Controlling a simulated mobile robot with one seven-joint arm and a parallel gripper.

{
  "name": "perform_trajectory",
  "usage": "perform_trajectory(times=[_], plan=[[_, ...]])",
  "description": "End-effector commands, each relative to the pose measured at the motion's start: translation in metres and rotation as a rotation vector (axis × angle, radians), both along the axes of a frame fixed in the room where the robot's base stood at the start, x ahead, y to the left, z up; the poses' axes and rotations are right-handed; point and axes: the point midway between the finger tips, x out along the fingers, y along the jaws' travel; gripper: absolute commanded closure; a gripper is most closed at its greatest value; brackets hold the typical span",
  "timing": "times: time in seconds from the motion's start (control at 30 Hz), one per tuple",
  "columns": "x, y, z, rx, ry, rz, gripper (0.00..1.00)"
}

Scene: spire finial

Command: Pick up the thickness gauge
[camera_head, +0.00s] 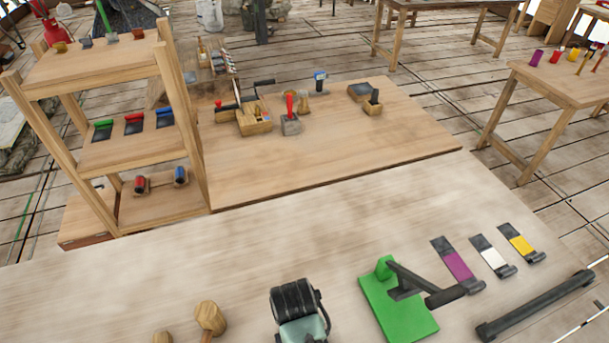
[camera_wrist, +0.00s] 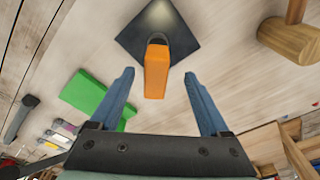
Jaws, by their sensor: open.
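An orange block-like piece (camera_wrist: 156,78) with a dark ring at its far end lies over a dark square plate (camera_wrist: 182,38) on the pale tabletop; it is likely the thickness gauge, though no markings show. My gripper (camera_wrist: 160,74) is open, its two blue fingers on either side of the orange piece with clear gaps. I cannot tell how far above it the fingers are. In the head view my wrist (camera_head: 298,308) is over the near table, and the orange piece does not show there.
A green-based lever tool (camera_head: 398,308) stands right of my wrist, with a dark bar (camera_head: 535,305) and coloured strips (camera_head: 455,262) beyond. A wooden mallet (camera_head: 209,318) stands left. A wooden shelf (camera_head: 135,150) and tool bench (camera_head: 330,155) are behind. The near table's middle is clear.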

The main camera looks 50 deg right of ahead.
Motion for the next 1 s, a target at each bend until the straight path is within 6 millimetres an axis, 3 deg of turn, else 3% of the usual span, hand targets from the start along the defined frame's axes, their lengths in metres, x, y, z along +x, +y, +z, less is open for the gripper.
perform_trajectory(times=[0.27,0.6,0.93,1.0], plan=[[-0.001,-0.001,-0.017,0.0,0.0,0.0,0.2],[-0.006,-0.002,-0.058,0.0,-0.001,0.0,0.2],[-0.005,-0.002,-0.064,-0.002,-0.002,0.001,0.2],[-0.005,-0.002,-0.064,-0.002,-0.002,0.001,0.29]])
